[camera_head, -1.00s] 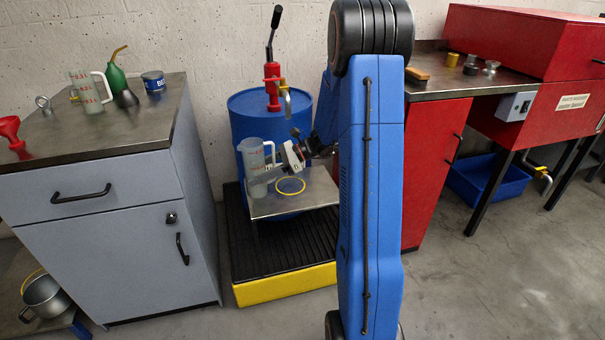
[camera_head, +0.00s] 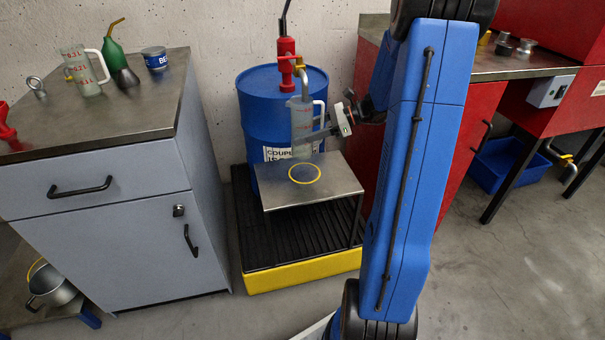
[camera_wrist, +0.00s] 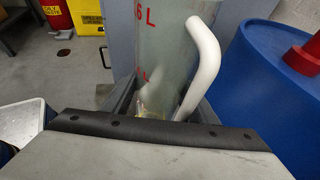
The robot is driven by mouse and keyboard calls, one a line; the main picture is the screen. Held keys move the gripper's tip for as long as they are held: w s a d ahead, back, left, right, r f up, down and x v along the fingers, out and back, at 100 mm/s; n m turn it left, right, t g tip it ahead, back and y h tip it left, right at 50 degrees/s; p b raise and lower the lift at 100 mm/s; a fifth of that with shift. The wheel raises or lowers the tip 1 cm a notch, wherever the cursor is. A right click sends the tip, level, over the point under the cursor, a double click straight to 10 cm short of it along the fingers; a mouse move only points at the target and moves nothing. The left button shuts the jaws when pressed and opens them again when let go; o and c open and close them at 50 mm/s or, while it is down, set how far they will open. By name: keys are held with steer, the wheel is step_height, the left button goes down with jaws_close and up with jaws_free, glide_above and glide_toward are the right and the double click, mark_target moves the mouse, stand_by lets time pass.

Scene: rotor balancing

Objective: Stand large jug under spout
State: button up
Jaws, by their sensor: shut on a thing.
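The large jug (camera_head: 301,118) is clear with red marks and a white handle. It is upright in the head view, its top at the brass spout (camera_head: 302,84) of the red pump. Its base appears just behind the yellow ring (camera_head: 305,181) on the metal stand (camera_head: 338,186); whether it touches the stand I cannot tell. My gripper (camera_head: 318,134) is shut on the jug from the right. In the wrist view the jug (camera_wrist: 160,50) sits between my fingers, with its handle at the right; its base is hidden.
The blue drum (camera_head: 257,120) stands behind the stand, on a black grate with a yellow edge (camera_head: 300,273). A grey cabinet (camera_head: 110,200) at left carries a smaller jug (camera_head: 80,72) and a green oil can (camera_head: 112,52). A red workbench (camera_head: 463,160) is at right.

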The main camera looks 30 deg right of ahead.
mark_target(306, 153)
steer(key=shift+s+d+r+m, duration=0.15)
steer(key=shift+s+d+r, duration=0.05)
steer(key=shift+r, duration=0.25)
steer(key=shift+s+d+r+m, duration=0.15)
steer(key=shift+s+r, duration=0.05)
steer(key=shift+r, duration=0.25)
steer(key=shift+t, duration=0.3)
steer(key=shift+a+f, duration=0.1)
steer(key=shift+f, duration=4.75)
steer(key=shift+f, duration=0.1)
steer(key=o, duration=1.1)
steer(key=v, duration=1.2)
steer(key=shift+s+r, duration=0.1)
steer(key=shift+r, duration=0.15)
